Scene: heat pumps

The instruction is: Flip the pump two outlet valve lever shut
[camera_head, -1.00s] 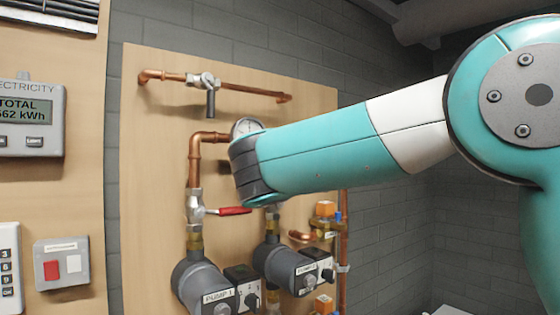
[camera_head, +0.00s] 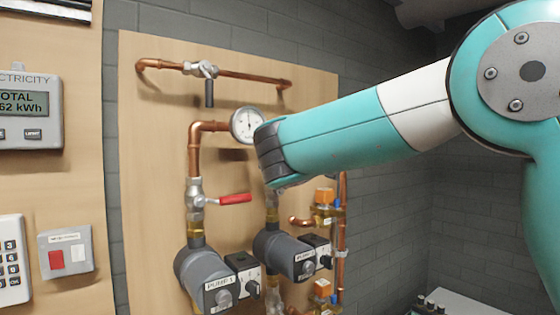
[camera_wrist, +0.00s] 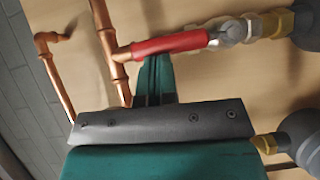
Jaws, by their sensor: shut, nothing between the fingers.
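The pump two outlet valve is hidden behind my arm in the head view, above pump two (camera_head: 283,255). In the wrist view a red lever (camera_wrist: 170,46) points left from a metal valve body (camera_wrist: 230,33), roughly in line with the brass fitting (camera_wrist: 276,24) and the dark pump at the right edge. I take this to be the pump two lever. My gripper (camera_wrist: 156,62) has its teal fingers together and empty, with the tips right at the lever's lower edge. I cannot tell whether they touch it. The fingers are not visible in the head view.
Pump one (camera_head: 207,280) stands left of pump two; its red lever (camera_head: 235,199) lies across its pipe. A round gauge (camera_head: 247,125) sits just left of my wrist. Copper pipes (camera_wrist: 110,45) run close beside the fingers. Another brass fitting (camera_wrist: 265,144) is at lower right.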

